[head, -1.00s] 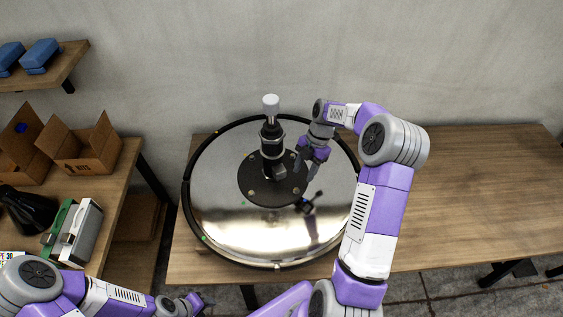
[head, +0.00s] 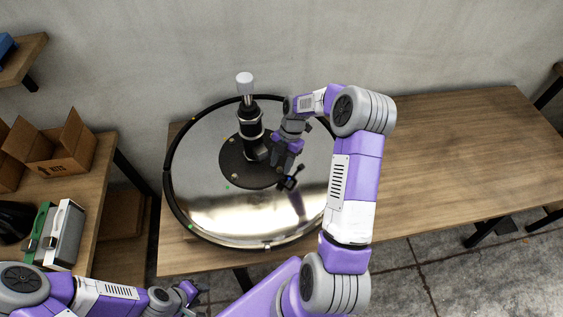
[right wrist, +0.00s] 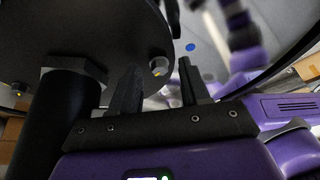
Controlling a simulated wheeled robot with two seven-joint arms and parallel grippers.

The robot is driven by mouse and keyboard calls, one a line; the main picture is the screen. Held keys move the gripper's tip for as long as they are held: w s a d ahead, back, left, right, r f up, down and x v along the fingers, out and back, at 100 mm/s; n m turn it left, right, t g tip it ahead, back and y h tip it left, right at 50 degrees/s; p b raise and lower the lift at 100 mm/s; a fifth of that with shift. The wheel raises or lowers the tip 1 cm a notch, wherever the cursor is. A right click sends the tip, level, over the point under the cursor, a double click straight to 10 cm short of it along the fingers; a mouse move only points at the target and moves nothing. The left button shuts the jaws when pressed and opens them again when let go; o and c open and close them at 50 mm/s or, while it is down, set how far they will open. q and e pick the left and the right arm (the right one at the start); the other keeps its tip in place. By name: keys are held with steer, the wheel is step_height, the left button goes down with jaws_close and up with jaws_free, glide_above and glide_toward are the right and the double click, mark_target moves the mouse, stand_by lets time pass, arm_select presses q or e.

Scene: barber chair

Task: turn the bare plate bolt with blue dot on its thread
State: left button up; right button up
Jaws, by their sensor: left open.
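A round chrome base (head: 215,215) with a black rim lies on the table and carries a black bolted plate (head: 238,172). My right gripper (head: 283,164) points down at the plate's right edge. In the right wrist view, its two fingers (right wrist: 158,82) are apart, with a pale bolt (right wrist: 159,66) at the plate's edge showing in the gap beyond them. A blue dot (right wrist: 190,47) is on the chrome close to that bolt. In the head view the gripper hides this bolt. My left gripper (head: 188,292) is open and empty, low in front of the table.
A black column (head: 250,125) with a pale top rises from the plate, left of my right gripper. A green dot (head: 226,186) marks the chrome elsewhere. The wooden table (head: 450,170) is clear on the right. Cardboard boxes (head: 60,145) stand on a left shelf.

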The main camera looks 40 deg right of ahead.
jaws_close()
